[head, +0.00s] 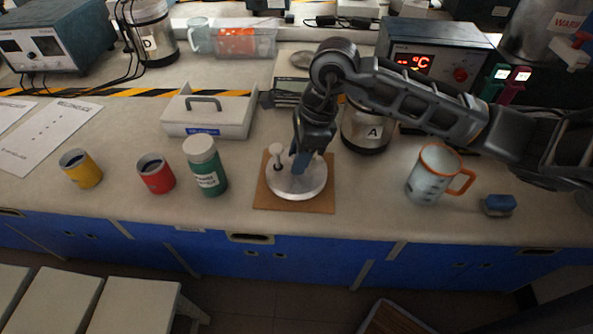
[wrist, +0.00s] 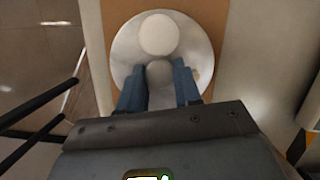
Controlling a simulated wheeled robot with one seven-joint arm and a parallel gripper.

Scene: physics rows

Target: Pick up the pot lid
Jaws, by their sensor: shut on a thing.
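The pot lid (head: 297,187) is a round, pale metal disc, flat on or just above a square brown board (head: 325,203). A white round knob (head: 277,150) stands on its left part in the head view. The lid also shows in the wrist view (wrist: 124,50), with the white knob (wrist: 158,35) beyond my fingertips. My gripper (head: 300,165) points down over the lid, right beside the knob. In the wrist view its blue fingers (wrist: 160,80) are on either side of a small grey round part of the lid. Any gap under the lid is too small to tell.
A green jar (head: 206,168), a red can (head: 156,174) and a yellow can (head: 81,168) stand to the left. A metal canister marked A (head: 367,128) stands close behind my gripper. An orange-rimmed mug (head: 433,178) and blue block (head: 499,205) are to the right.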

